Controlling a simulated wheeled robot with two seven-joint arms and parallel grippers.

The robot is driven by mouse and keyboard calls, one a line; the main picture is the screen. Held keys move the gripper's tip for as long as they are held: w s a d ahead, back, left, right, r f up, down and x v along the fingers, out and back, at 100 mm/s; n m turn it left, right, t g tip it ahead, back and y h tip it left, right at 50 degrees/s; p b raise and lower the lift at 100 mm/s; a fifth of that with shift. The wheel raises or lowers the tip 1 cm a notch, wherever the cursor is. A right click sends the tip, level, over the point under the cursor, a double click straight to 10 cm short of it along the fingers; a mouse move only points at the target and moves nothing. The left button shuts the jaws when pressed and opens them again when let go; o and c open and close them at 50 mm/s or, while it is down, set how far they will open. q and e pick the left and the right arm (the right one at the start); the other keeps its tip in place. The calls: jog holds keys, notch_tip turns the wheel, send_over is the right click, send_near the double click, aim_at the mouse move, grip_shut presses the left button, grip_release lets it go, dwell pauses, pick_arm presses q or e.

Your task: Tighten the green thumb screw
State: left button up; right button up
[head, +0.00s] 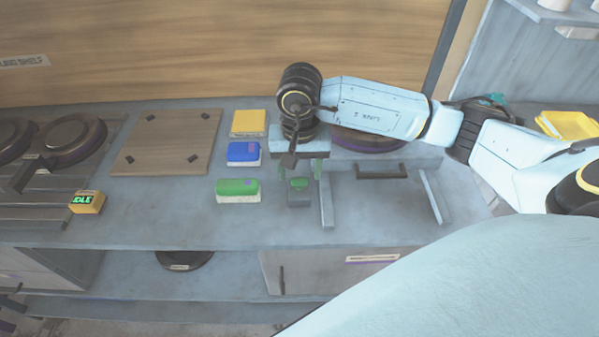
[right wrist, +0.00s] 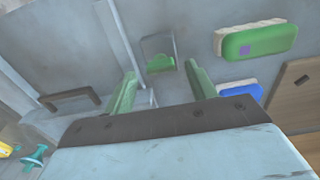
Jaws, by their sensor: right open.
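The green thumb screw (head: 298,184) sits on a small grey block (head: 299,200) on the grey worktop. My right gripper (head: 297,170) is above it, pointing down, with its green fingers apart. In the right wrist view the thumb screw (right wrist: 160,63) shows between and slightly beyond the open fingertips (right wrist: 160,70). I see no contact between the fingers and the screw, and nothing is held. My left gripper is not in view.
A metal bar (head: 326,205) lies close right of the screw, a dark handle (head: 380,171) farther right. A wooden board (head: 165,143) and IDLE display (head: 87,202) are left. Worktop before the screw is clear.

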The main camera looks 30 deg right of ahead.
jog(key=shift+f, duration=0.8)
jog(key=shift+c, duration=0.5)
jog(key=c, duration=0.9)
